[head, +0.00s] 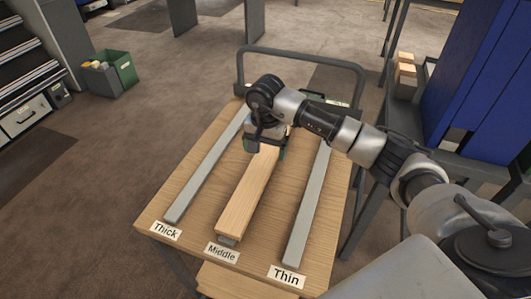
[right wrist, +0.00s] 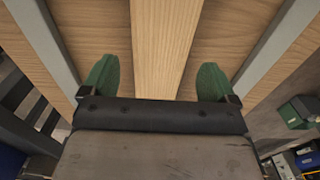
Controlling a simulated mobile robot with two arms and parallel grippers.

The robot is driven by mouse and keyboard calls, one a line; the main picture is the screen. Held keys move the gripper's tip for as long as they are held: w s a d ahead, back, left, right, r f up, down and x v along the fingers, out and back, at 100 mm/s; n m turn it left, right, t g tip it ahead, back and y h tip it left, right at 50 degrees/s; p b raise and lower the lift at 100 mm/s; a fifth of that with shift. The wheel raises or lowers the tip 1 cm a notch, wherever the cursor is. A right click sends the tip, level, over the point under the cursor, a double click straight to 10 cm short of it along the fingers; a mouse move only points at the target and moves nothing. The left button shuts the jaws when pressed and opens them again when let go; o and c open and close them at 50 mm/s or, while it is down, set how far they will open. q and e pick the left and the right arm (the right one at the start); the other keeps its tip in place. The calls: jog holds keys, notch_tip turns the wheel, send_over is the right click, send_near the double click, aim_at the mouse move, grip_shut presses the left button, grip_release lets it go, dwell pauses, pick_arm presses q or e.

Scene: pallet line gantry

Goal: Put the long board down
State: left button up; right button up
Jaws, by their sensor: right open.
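The long board (head: 250,195) is light wood and lies lengthwise over the middle of the cart top, on the bar behind the "Middle" label (head: 222,252). A grey bar end shows under its near end. My right gripper (head: 265,150) is over the board's far part. In the right wrist view its two green fingertips (right wrist: 158,82) are wide apart, one on each side of the board (right wrist: 165,40), with gaps to both. It is open and holds nothing. My left gripper is not in view.
Grey bars lie left (head: 208,165) and right (head: 308,205) on the wooden cart top (head: 180,215), behind the "Thick" and "Thin" labels. A cart handle (head: 300,57) rises at the far end. A blue cabinet (head: 470,85) stands right. A green bin (head: 115,70) stands on the floor at left.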

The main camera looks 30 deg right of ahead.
aim_at(266, 156)
notch_tip(266, 156, up, 10)
jog(key=shift+f, duration=0.2)
dwell(0.4)
